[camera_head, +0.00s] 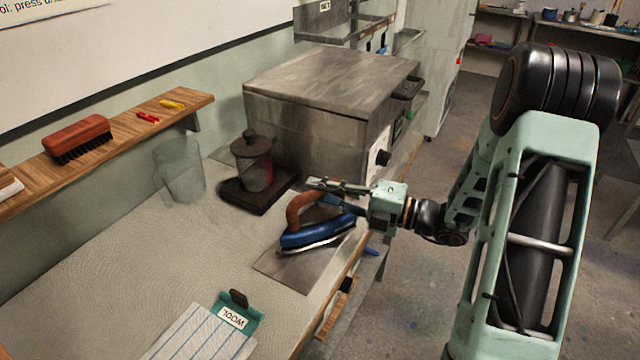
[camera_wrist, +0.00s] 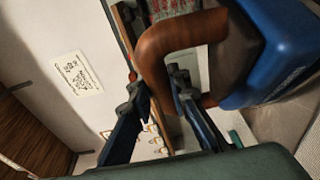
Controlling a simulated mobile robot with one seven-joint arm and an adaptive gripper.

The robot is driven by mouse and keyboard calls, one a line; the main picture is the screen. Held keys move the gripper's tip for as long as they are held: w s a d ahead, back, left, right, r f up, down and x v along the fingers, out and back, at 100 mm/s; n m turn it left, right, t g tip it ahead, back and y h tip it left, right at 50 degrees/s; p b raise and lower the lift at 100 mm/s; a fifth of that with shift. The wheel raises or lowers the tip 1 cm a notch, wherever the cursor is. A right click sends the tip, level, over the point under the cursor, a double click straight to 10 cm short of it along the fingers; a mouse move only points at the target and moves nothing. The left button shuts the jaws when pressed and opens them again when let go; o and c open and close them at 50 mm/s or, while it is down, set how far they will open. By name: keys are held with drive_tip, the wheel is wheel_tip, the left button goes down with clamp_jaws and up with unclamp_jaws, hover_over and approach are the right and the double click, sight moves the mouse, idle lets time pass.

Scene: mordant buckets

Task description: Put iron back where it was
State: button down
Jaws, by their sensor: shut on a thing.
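The iron (camera_head: 318,232) has a blue body, a pale soleplate and a brown curved handle (camera_head: 298,210). It is over a flat grey metal plate (camera_head: 290,276) near the bench's right edge, slightly tilted. I cannot tell whether its sole touches the plate. My gripper (camera_head: 338,187) reaches in from the right and is shut on the iron's handle. In the wrist view, the brown handle (camera_wrist: 165,50) runs between my fingers (camera_wrist: 158,105), with the blue body (camera_wrist: 280,50) at the right. Part of the iron is hidden by my gripper.
A large grey metal box (camera_head: 310,110) stands behind the iron. A dark lidded jar on a base (camera_head: 255,165) and a clear glass vessel (camera_head: 180,170) stand to the left. A teal tagged holder (camera_head: 240,312) with striped cloth (camera_head: 195,338) lies in front. A wooden shelf (camera_head: 120,120) juts from the wall.

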drive_tip(key=shift+f, duration=0.3)
drive_tip(key=c, duration=1.8)
unclamp_jaws()
drive_tip(key=shift+f, duration=0.2)
drive_tip(key=shift+d+r, duration=0.1)
drive_tip(key=shift+d, duration=0.1)
drive_tip(key=v, duration=1.1)
drive_tip(key=shift+s+d, duration=0.3)
